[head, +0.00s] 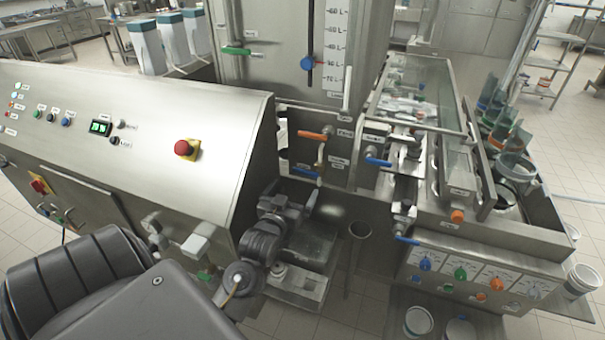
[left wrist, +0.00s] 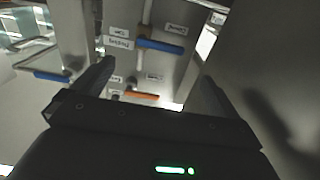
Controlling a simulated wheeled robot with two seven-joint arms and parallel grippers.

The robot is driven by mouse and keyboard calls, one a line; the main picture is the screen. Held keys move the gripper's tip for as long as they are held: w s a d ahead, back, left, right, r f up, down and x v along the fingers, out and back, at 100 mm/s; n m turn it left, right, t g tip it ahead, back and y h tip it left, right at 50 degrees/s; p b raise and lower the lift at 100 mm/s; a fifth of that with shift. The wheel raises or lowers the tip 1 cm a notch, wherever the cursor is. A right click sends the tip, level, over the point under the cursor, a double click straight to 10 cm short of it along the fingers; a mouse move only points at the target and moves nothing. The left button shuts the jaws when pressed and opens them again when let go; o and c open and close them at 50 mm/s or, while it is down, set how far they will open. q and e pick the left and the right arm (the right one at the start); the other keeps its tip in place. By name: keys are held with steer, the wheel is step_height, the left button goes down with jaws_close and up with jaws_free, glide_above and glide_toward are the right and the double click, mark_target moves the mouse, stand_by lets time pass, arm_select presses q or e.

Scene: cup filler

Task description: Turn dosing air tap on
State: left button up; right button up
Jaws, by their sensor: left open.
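Several lever taps are on the machine, and their labels are too small to read surely, so I cannot tell which is the dosing air tap. On the middle panel are an orange lever (head: 314,135) and, below it, a blue lever (head: 305,172). My left gripper (head: 290,193) is open and empty, just below and in front of that blue lever. In the left wrist view, the blue lever (left wrist: 160,46) and the orange lever (left wrist: 140,95) lie beyond the space between the open fingers (left wrist: 155,82), apart from them. My right gripper is not in view.
More blue levers stand to the right, an upper one (head: 378,162) and a lower one (head: 407,239). A sloped control cabinet (head: 150,130) with a red emergency button (head: 186,149) lies left of my gripper. A metal tray (head: 300,286) sits below.

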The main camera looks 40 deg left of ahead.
mark_target(305, 172)
arm_select(q)
steer(key=p+x, duration=0.2)
steer(key=x, duration=0.5)
steer(key=shift+w+a, duration=0.15)
steer(key=shift+w, duration=0.2)
steer(key=c, duration=1.4)
steer(key=shift+w, duration=0.1)
